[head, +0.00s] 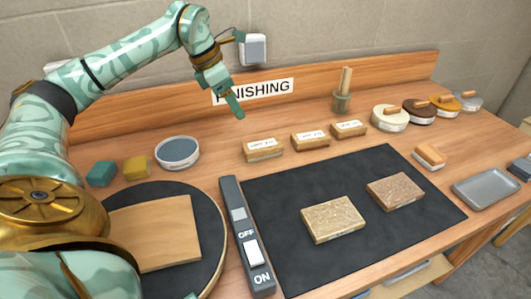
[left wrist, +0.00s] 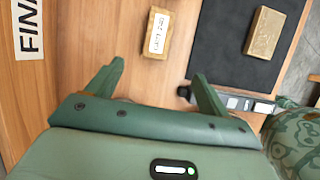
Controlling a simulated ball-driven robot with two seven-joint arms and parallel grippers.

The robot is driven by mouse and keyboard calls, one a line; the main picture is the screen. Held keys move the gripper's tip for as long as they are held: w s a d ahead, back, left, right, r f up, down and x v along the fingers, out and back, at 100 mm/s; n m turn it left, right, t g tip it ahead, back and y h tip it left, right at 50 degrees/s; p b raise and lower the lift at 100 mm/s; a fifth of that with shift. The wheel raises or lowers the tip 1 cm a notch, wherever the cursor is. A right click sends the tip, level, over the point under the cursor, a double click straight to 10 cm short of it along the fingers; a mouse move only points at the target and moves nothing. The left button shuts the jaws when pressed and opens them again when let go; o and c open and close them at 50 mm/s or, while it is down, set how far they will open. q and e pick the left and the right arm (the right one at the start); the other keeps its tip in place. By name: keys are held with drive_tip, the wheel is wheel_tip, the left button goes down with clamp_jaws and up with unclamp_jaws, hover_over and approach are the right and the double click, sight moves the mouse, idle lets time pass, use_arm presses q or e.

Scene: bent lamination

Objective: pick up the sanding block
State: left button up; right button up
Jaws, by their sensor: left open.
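Three small tan blocks with white labels stand in a row behind the dark mat: the left one (head: 263,150), the middle one (head: 310,141) and the right one (head: 349,130). A block with an orange-brown top and pale base (head: 429,157) sits right of the mat. I cannot tell for sure which is the sanding block. My left gripper (head: 236,106) is open and empty, above the table behind the left labelled block. In the left wrist view its fingers (left wrist: 158,72) are spread, with one labelled block (left wrist: 158,33) beyond them. My right gripper is not in view.
The dark mat (head: 290,185) carries two speckled blocks, a left one (head: 333,220) and a right one (head: 396,191). A switch strip (head: 241,225), a turntable with a wooden board (head: 160,232), a round tin (head: 177,154) and a grey tray (head: 487,187) surround it.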

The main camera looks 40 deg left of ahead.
use_arm(q)
drive_tip(key=f, duration=0.1)
drive_tip(key=b, duration=0.3)
hover_over(259, 144)
drive_tip(key=s, duration=0.3)
drive_tip(key=f, duration=0.9)
drive_tip(key=shift+w+a+f, duration=0.25)
drive_tip(key=shift+a, duration=0.05)
drive_tip(key=b+x, duration=0.2)
drive_tip(key=x, duration=0.3)
drive_tip(key=shift+w+a+f, duration=0.1)
drive_tip(key=shift+w+a, duration=0.05)
drive_tip(key=shift+w, duration=0.1)
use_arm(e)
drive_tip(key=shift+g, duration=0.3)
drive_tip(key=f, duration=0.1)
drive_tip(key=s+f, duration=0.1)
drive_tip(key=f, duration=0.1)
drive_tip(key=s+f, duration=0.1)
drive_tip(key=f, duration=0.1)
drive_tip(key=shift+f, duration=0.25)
use_arm(q)
drive_tip(key=shift+c, duration=1.2)
drive_tip(key=c, duration=0.8)
